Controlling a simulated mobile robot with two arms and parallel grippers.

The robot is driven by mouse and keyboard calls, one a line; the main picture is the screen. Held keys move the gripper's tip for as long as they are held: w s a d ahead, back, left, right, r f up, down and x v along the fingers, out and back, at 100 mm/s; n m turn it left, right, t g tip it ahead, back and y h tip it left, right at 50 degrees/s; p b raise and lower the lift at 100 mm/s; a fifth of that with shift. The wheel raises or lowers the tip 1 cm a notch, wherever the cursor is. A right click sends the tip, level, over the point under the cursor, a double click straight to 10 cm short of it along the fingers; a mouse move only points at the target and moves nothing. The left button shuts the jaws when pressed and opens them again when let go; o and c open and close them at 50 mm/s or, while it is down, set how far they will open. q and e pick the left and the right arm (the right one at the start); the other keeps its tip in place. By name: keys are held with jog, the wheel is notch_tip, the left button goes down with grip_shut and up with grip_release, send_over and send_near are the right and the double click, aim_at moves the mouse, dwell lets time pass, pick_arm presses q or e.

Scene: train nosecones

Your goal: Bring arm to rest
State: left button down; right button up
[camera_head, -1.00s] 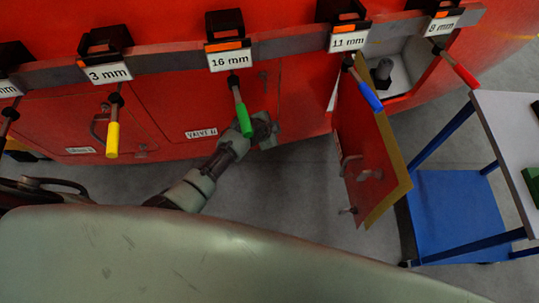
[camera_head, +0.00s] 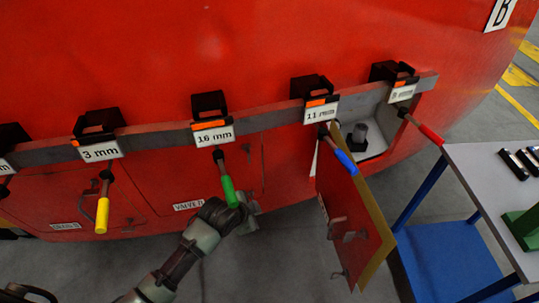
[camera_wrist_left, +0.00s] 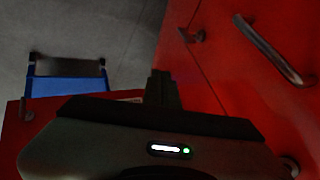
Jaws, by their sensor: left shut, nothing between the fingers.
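My left arm comes in from the bottom left of the head view, and its gripper (camera_head: 248,214) is in front of the red train's lower side, by the green-handled tool (camera_head: 228,190). The gripper's tip is partly hidden by the wrist. In the left wrist view the fingers (camera_wrist_left: 162,90) are together with nothing between them. The green tool hangs under the 16 mm label (camera_head: 212,133); I cannot tell whether the wrist touches it. My right gripper is in neither view.
An open red hatch door (camera_head: 350,220) sticks out right of the gripper. A blue-handled tool (camera_head: 345,162) hangs above it. A yellow-handled tool (camera_head: 102,214) hangs at the left. A blue-framed table (camera_head: 470,170) stands at the right. Grey floor is clear between arm and door.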

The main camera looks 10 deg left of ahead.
pick_arm(q)
jog(key=s+a+f+n+g+y, duration=0.1)
jog(key=s+a+f+n, duration=0.1)
jog(key=s+f, duration=0.5)
jog(key=s+a+f+n+g+b, duration=0.15)
jog(key=s+f, duration=0.25)
jog(key=f, duration=0.6)
jog(key=s+a+f+n+g+y, duration=0.1)
jog(key=s+a+f+n, duration=0.15)
jog(key=s+f, duration=0.45)
jog(key=s+f+n+g, duration=0.1)
jog(key=s+f, duration=0.4)
jog(key=s, duration=0.3)
jog(key=s+a+f+n+g, duration=0.1)
jog(key=s+f, duration=0.4)
jog(key=s, duration=0.4)
jog(key=s+a+f+n+g, duration=0.1)
jog(key=s+f, duration=0.3)
jog(key=s, duration=0.5)
jog(key=shift+a+f+n+b, duration=0.15)
jog(key=shift+f+n+b, duration=0.15)
jog(key=shift+f+b, duration=0.15)
